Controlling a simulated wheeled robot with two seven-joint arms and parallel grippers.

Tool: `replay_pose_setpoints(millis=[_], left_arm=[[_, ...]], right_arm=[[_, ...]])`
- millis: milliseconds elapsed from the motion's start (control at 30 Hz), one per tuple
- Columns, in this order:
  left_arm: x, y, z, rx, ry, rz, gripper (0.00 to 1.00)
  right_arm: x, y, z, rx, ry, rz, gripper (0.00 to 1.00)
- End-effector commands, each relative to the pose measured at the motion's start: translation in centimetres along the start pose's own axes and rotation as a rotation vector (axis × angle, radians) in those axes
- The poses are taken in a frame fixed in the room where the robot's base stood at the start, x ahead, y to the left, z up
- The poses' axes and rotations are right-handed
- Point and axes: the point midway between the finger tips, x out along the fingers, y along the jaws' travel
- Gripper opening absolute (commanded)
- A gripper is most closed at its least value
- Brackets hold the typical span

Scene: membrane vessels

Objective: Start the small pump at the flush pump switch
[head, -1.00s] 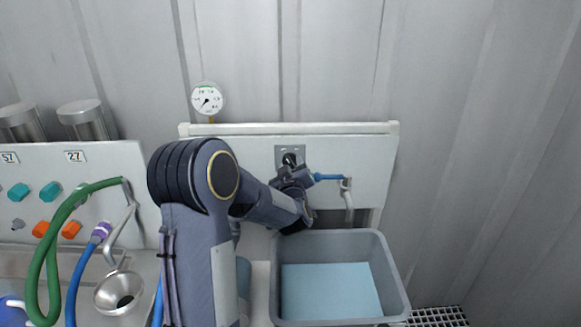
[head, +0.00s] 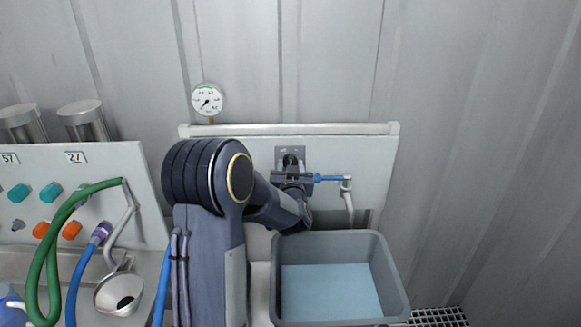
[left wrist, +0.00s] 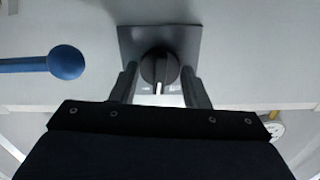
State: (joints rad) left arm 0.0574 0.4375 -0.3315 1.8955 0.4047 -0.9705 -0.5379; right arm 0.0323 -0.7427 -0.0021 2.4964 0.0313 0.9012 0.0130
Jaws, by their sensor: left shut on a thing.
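The flush pump switch is a black round knob (left wrist: 160,66) with a white mark, on a dark grey square plate (left wrist: 185,38). In the head view its plate (head: 283,151) sits on the pale wall panel. My left gripper (head: 291,174) is in front of the switch, and its two fingers lie on either side of the knob in the left wrist view (left wrist: 159,78). It is shut on the knob. The white mark points toward the gripper's body in the wrist view. My right gripper is not in view.
A blue-handled valve (head: 330,178) is close to the right of the switch; its blue handle end (left wrist: 67,62) shows in the wrist view. A grey bin (head: 392,275) stands below. A gauge (head: 207,98) is above the panel. Hoses and a funnel (head: 118,292) are at left.

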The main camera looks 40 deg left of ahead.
Motion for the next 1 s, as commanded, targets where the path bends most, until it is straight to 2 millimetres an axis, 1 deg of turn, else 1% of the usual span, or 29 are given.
replay_pose_setpoints(millis=[200, 500, 700, 1000], left_arm=[[-0.04, 0.05, -0.1, 0.186, -0.001, 0.001, 0.19], [-0.04, 0.04, -0.01, 0.362, -0.002, 0.001, 0.19], [-0.03, 0.01, 0.02, 0.42, -0.002, 0.001, 0.19], [-0.04, 0.04, 0.07, 0.442, -0.001, 0.001, 0.19]], right_arm=[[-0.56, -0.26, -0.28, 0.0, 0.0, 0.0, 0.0], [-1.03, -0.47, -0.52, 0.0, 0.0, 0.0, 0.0], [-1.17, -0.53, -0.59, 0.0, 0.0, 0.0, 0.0], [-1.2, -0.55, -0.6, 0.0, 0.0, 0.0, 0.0]])
